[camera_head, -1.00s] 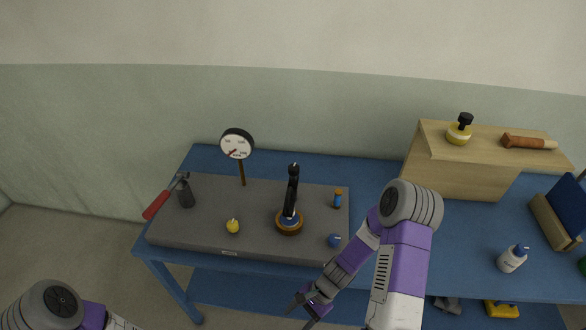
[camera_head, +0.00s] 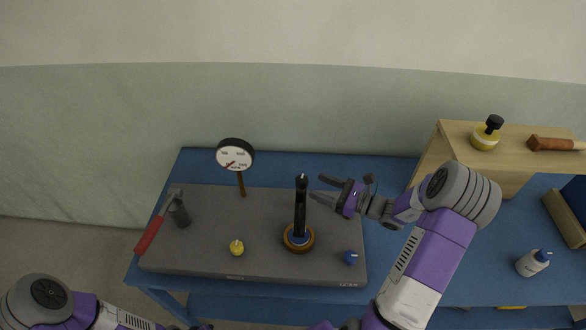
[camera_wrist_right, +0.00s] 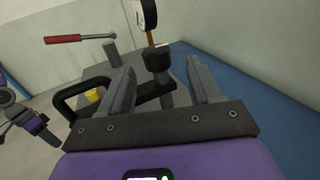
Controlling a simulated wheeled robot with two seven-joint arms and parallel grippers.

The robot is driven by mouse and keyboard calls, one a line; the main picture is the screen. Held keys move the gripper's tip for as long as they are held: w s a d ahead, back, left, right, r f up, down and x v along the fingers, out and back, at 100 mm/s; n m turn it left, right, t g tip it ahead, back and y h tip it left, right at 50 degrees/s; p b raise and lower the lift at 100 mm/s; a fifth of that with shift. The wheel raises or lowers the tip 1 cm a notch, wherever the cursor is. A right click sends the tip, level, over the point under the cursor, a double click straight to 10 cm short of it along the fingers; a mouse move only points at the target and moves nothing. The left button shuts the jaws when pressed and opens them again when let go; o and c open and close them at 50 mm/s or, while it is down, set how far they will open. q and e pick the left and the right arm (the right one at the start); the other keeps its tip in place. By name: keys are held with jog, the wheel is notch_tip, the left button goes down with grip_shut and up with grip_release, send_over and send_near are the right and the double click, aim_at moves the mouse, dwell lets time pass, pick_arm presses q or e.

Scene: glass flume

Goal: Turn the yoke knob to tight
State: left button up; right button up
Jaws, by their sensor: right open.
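A dark upright yoke (camera_head: 301,208) stands on a round base with an orange-brown rim (camera_head: 299,246) on the grey board. In the right wrist view a dark round knob (camera_wrist_right: 157,60) shows beyond my fingers, with a black bar and loop handle (camera_wrist_right: 72,97) beside it. I cannot read its setting. My right gripper (camera_head: 317,187) is open, just right of the yoke's upper part; its fingers, also in the wrist view (camera_wrist_right: 160,76), point at the knob with nothing gripped. My left arm is at bottom left; what seems its gripper (camera_wrist_right: 35,125) is too small to judge.
A wooden box (camera_head: 470,157) and a white bottle (camera_head: 533,262) stand right.

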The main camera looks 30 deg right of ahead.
aim_at(302, 178)
pick_arm(q)
jog(key=shift+s, duration=0.35)
pick_arm(e)
jog(key=x, duration=0.6)
jog(key=shift+a, duration=0.35)
jog(key=shift+c, duration=0.3)
jog(key=shift+w, duration=0.1)
jog(key=c, duration=0.8)
jog(key=shift+c, duration=0.2)
